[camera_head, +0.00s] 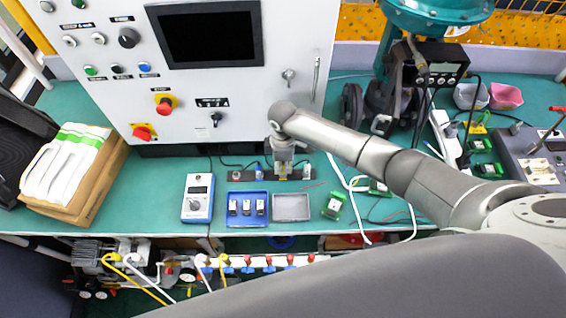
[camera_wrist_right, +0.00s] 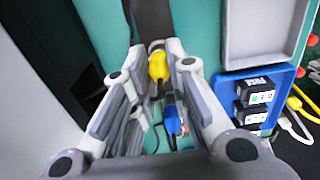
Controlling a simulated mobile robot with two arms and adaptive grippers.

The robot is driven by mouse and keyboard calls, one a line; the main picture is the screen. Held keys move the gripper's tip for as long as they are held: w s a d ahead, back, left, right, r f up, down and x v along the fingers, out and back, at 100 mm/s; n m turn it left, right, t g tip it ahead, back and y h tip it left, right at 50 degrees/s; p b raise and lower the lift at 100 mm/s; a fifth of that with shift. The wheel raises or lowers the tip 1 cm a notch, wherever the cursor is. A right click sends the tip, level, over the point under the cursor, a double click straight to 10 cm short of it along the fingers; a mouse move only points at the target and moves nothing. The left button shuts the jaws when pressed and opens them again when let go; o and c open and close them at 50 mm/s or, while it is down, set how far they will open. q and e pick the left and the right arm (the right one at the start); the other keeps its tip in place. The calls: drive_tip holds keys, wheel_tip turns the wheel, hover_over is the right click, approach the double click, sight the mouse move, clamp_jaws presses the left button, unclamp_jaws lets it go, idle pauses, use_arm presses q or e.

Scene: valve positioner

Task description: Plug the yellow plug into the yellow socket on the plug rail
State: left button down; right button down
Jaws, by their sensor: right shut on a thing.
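The yellow plug (camera_wrist_right: 158,66) is between the fingertips of my right gripper (camera_wrist_right: 156,58) in the right wrist view, and the gripper is shut on it. In the head view my right gripper (camera_head: 283,172) points down over the dark plug rail (camera_head: 240,176) at the foot of the white panel. A blue plug (camera_wrist_right: 173,122) with its cable is beside the yellow one; it also shows on the rail in the head view (camera_head: 259,167). The yellow socket is hidden or too small to make out. I cannot tell whether the yellow plug is seated. My left gripper is out of view.
A blue tray (camera_head: 229,213) with small modules and an empty grey tray (camera_head: 291,207) lie in front of the rail. A blue meter (camera_head: 197,198) stands left, a green module (camera_head: 333,205) right. The white control panel (camera_head: 240,92) rises close behind. Loose cables lie right.

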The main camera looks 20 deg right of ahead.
drive_tip(key=shift+s+f, duration=0.1)
drive_tip(key=c, duration=1.3)
unclamp_jaws()
drive_tip(key=o, duration=0.3)
wheel_tip(320, 180, up, 3)
drive_tip(key=p, duration=0.2)
drive_tip(key=shift+f+p, duration=0.2)
drive_tip(key=shift+p, duration=0.1)
drive_tip(key=shift+r+p, duration=0.8)
drive_tip(key=shift+r, duration=1.4)
